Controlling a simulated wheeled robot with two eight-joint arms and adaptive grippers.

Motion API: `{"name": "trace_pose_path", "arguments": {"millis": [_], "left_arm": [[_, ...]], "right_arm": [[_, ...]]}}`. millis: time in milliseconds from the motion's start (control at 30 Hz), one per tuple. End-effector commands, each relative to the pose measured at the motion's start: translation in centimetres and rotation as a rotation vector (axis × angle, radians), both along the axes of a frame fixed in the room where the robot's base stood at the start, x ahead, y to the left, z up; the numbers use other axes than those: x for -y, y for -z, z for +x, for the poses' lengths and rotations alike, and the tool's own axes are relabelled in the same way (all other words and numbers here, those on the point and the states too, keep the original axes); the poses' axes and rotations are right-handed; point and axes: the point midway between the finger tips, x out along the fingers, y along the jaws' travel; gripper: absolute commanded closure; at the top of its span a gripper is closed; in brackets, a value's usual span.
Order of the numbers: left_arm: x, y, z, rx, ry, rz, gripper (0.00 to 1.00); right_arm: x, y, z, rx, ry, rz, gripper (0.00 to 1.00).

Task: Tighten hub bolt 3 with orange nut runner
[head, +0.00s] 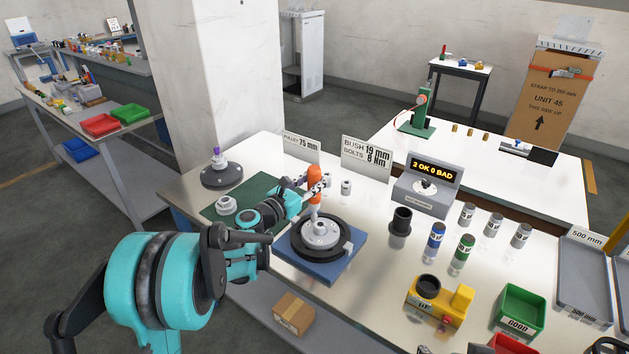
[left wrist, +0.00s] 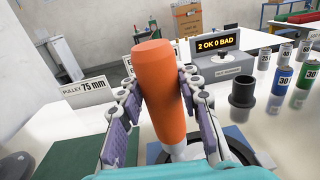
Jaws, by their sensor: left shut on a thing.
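The orange nut runner (head: 315,185) stands upright over the grey hub (head: 321,236), with its lower end at the hub's top. My left gripper (head: 318,186) is shut on the nut runner from the left. In the left wrist view, the nut runner (left wrist: 164,92) sits between both finger pads of my left gripper (left wrist: 160,100). The hub sits inside a black ring on a blue base plate (head: 350,262). The bolts are too small to tell apart, and I cannot tell which one the tool is on. A display (head: 435,170) reads "2 OK 0 BAD". My right gripper is not in view.
A black cup (head: 400,222) stands right of the hub. Several labelled cylinders, including a blue one (head: 435,238), stand further right. A yellow device (head: 440,302) and a green bin (head: 520,310) are at the front right. Sign cards (head: 367,157) stand behind the hub.

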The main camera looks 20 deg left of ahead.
Motion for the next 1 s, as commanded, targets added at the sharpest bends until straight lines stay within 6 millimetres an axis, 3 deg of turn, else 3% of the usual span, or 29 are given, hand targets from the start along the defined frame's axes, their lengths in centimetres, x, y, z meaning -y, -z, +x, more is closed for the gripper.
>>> {"name": "trace_pose_path", "arguments": {"millis": [567, 1000], "left_arm": [[0.0, -0.1, -0.1, -0.001, 0.001, 0.003, 1.0], [0.0, -3.1, 0.0, 0.0, 0.0, 0.0, 1.0]], "right_arm": [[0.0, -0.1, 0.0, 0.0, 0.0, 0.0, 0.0], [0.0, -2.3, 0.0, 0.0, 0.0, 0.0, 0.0]]}}
